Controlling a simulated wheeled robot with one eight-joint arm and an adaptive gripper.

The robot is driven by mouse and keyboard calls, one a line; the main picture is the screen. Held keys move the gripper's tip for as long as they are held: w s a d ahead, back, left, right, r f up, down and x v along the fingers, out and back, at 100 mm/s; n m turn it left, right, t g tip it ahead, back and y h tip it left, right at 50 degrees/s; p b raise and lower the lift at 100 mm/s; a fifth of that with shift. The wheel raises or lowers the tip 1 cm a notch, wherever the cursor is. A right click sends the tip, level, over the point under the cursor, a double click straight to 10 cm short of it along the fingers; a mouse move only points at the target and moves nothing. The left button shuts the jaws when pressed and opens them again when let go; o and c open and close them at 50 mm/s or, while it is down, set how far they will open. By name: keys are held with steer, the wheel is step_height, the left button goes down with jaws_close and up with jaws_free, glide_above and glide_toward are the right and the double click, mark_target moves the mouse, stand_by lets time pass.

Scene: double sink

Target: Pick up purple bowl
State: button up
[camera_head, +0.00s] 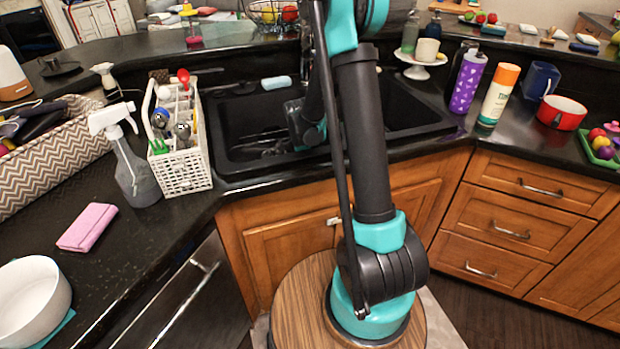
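I see no purple bowl in the head view; the arm and the sink walls hide part of the scene. The end of my arm with my gripper (305,125) is over the left basin of the black double sink (228,130), partly behind my upright arm link. Its fingers are dark against the dark basin, so I cannot tell whether they are open or shut, or whether they hold anything. A white bowl (32,300) stands at the lower left. A red bowl-like pot (561,113) stands on the right counter.
A white utensil basket (186,172) and a grey spray bottle (138,170) stand left of the sink. A purple bottle (467,84) and an orange-capped bottle (498,95) stand right of it.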

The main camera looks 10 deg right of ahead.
steer(key=shift+c, duration=0.5)
steer(key=c, duration=1.3)
steer(key=shift+c, duration=0.2)
